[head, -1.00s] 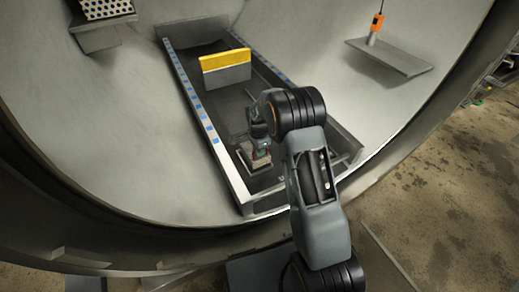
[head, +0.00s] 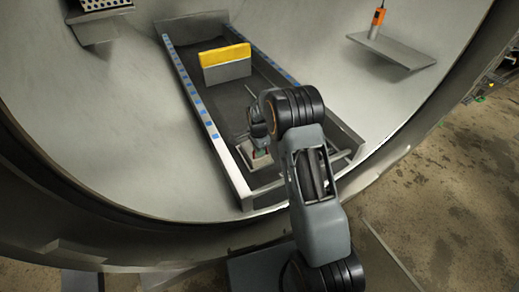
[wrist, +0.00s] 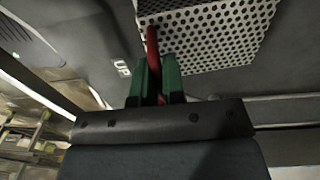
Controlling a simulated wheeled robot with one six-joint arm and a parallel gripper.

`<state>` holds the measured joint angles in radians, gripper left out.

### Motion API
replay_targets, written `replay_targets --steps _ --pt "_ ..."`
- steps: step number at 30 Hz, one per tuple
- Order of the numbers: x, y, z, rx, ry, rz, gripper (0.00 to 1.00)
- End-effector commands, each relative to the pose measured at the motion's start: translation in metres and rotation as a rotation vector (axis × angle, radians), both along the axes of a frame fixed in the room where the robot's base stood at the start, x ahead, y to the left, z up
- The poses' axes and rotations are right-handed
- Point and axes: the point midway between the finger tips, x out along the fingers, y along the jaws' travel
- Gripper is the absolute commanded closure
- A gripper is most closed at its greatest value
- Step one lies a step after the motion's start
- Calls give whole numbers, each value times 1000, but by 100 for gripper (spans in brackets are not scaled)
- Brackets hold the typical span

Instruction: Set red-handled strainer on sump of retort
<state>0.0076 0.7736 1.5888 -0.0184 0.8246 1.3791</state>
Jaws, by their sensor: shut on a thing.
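The red-handled strainer shows in the wrist view as a perforated metal box (wrist: 215,38) with an upright red handle (wrist: 152,45). My gripper (wrist: 155,84), with green fingertips, is shut on that handle. In the head view my gripper (head: 261,150) is low inside the retort (head: 110,150), near the front end of the long tray-like frame. A small pale part of the strainer (head: 257,163) shows under it there. I cannot tell whether the strainer touches the surface below. I cannot make out the sump; my arm and the strainer cover that area.
A frame with blue-marked rails (head: 208,122) runs along the retort floor. A yellow-topped block (head: 225,57) stands across it farther back. A right shelf (head: 393,50) holds an orange device (head: 378,17); a left shelf (head: 97,30) holds a perforated piece (head: 103,4).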

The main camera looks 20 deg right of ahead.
Motion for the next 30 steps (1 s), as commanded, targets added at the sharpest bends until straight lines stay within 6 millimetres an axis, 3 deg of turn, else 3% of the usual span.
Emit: replay_targets --steps 6,7,16,25,30 --pt "-5 -1 -8 -1 17 1 100" --pt "-5 -1 -8 -1 17 1 89" --pt "-3 0 -5 0 11 1 60" --pt "-2 0 0 -1 8 1 60" --pt "0 0 25 0 6 1 60"
